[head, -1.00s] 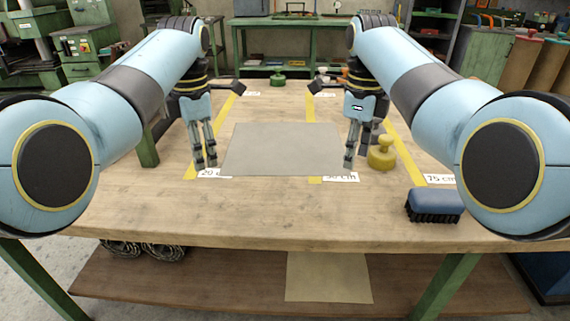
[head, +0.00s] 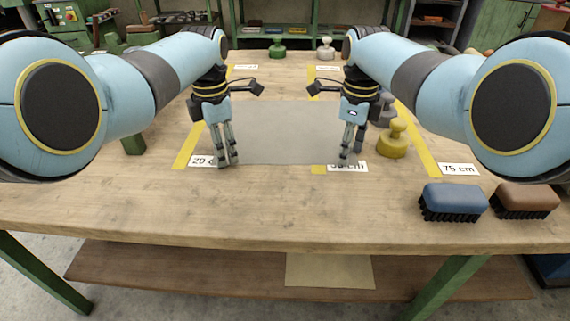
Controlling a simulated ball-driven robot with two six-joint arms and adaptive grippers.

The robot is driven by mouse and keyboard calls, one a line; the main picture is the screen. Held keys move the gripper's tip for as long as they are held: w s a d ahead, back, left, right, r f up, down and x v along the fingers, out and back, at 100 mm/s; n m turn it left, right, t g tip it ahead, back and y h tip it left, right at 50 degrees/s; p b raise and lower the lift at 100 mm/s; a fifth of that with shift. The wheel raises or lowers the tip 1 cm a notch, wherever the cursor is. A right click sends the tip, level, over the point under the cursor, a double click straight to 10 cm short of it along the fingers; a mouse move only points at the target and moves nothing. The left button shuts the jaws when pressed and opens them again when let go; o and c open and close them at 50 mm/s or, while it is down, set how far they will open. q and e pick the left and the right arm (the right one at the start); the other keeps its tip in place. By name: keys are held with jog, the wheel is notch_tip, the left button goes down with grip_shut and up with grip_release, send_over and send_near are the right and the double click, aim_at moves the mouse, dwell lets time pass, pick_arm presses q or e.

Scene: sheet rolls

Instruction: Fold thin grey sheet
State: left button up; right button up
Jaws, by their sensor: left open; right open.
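The thin grey sheet (head: 285,130) lies flat on the wooden table, between the yellow tape lines. My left gripper (head: 228,163) is open at the sheet's near left corner, fingers pointing down. My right gripper (head: 348,160) is open at the near right corner, fingers pointing down. Both hands cover parts of the sheet's side edges and near corners. I cannot tell whether the fingertips touch the sheet.
A yellow weight (head: 393,142) stands right of my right gripper, with a grey one partly hidden behind it. A blue brush (head: 453,202) and a brown brush (head: 525,199) lie at the front right. Green (head: 277,51) and pale (head: 325,50) weights stand at the back. The table's front (head: 230,205) is clear.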

pick_arm(q)
jog(key=shift+f, duration=0.15)
pick_arm(e)
jog(key=shift+f, duration=0.1)
pick_arm(q)
jog(key=shift+f, duration=0.15)
pick_arm(e)
jog(key=shift+f, duration=0.15)
pick_arm(q)
jog(key=shift+s, duration=0.1)
jog(key=c, duration=0.6)
pick_arm(e)
jog(key=shift+s, duration=0.15)
jog(key=c, duration=0.6)
pick_arm(q)
jog(key=shift+a, duration=0.1)
grip_shut()
pick_arm(e)
jog(key=shift+f, duration=0.1)
grip_shut()
pick_arm(q)
jog(key=shift+s+f, duration=0.1)
pick_arm(e)
jog(key=shift+s+f, duration=0.1)
